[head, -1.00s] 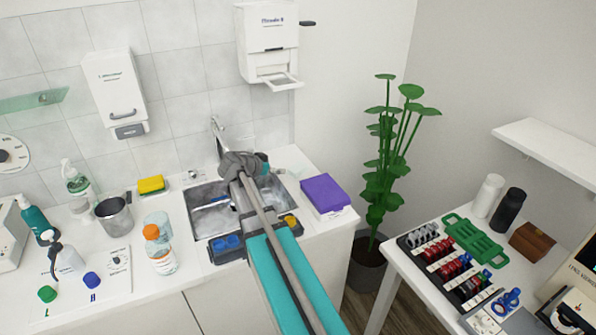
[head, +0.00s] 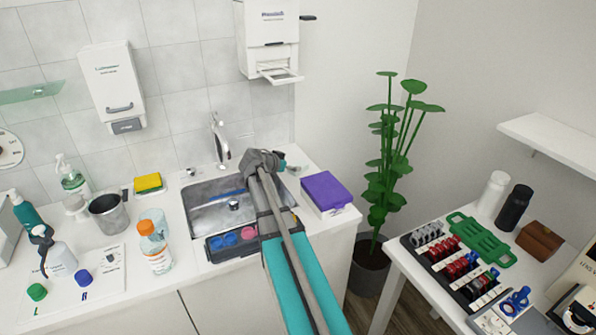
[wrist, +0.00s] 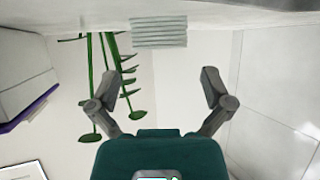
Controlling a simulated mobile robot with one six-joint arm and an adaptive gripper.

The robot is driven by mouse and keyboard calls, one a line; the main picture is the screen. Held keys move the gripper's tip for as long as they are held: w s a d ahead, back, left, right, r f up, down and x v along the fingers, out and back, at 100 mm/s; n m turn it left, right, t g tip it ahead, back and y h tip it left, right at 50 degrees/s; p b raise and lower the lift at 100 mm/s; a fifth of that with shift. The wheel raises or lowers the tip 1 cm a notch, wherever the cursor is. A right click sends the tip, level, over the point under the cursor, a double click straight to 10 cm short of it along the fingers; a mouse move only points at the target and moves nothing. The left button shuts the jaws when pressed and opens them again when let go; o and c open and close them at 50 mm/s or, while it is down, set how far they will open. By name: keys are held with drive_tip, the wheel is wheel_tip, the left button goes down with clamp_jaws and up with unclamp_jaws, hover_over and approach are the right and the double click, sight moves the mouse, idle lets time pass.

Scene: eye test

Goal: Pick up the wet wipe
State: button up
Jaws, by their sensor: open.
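My gripper (head: 283,165) is above the right end of the sink in the head view, small and partly hidden by my own wrist. In the wrist view my gripper (wrist: 160,80) has its two fingers wide apart with nothing between them. A pale grey-green ribbed or folded piece (wrist: 158,32) stands at the white surface beyond the fingers, roughly midway between them in the picture and apart from them. It may be the wet wipe, but I cannot tell for sure. I cannot make it out in the head view.
The steel sink (head: 200,213) lies beside my arm. A purple-topped box (head: 327,190) is on the counter to its right. The faucet (head: 219,140) stands behind the sink. A tall plant (head: 390,160) is farther right. An orange-capped bottle (head: 155,250) stands left.

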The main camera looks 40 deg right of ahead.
sight(298, 165)
drive_tip(key=shift+f+b+x, duration=0.25)
drive_tip(key=shift+b+x, duration=1.05)
drive_tip(key=shift+x, duration=0.85)
drive_tip(key=shift+d+f, duration=0.15)
drive_tip(key=shift+d, duration=0.15)
drive_tip(key=c, duration=0.8)
